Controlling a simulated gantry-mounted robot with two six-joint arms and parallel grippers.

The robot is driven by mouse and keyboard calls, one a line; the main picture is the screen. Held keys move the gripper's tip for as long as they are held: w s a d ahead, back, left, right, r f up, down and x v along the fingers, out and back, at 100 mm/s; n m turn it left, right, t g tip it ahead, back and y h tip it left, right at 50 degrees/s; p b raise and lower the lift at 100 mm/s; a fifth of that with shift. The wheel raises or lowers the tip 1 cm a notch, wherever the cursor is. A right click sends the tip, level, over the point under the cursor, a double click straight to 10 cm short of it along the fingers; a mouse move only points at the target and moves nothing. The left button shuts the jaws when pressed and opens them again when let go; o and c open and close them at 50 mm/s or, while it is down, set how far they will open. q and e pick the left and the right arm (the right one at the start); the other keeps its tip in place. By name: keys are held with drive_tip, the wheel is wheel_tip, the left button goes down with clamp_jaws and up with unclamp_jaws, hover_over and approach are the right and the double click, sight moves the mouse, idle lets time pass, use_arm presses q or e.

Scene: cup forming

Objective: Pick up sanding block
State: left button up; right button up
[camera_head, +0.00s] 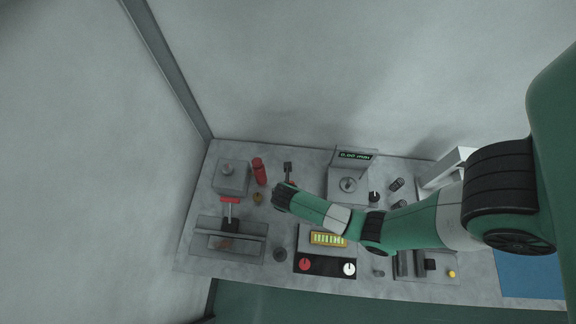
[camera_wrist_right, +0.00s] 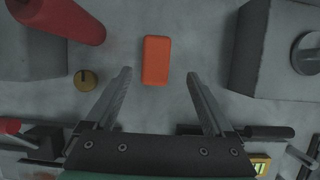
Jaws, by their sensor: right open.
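An orange-red rectangular block (camera_wrist_right: 156,60), which I take to be the sanding block, lies flat on the grey bench in the right wrist view. My right gripper (camera_wrist_right: 159,77) is open, with one finger on each side of the block's column and a gap on both sides. Nothing is held between the fingers. In the head view my right arm reaches in from the right, and its wrist (camera_head: 283,196) is over the bench's middle-left. A small bit of red (camera_head: 292,183) shows beside the wrist; most of the block is hidden there. My left gripper is not seen.
A red cylinder (camera_wrist_right: 67,16) and a brass knob (camera_wrist_right: 87,79) are left of the block. A grey box with a round knob (camera_wrist_right: 275,50) stands at its right. A display device (camera_head: 352,158), a control panel (camera_head: 325,266) and a blue mat (camera_head: 530,276) occupy the bench.

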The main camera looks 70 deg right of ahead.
drive_tip(key=shift+w+d+f, duration=0.1)
drive_tip(key=shift+d+f, duration=0.05)
drive_tip(key=shift+f, duration=0.15)
drive_tip(key=x, duration=0.1)
drive_tip(key=b+x, duration=0.1)
drive_tip(key=x, duration=0.1)
drive_tip(key=b+x, duration=0.1)
drive_tip(key=x, duration=0.1)
drive_tip(key=shift+w+d, duration=0.2)
drive_tip(key=shift+w, duration=0.1)
drive_tip(key=shift+r, duration=0.1)
clamp_jaws()
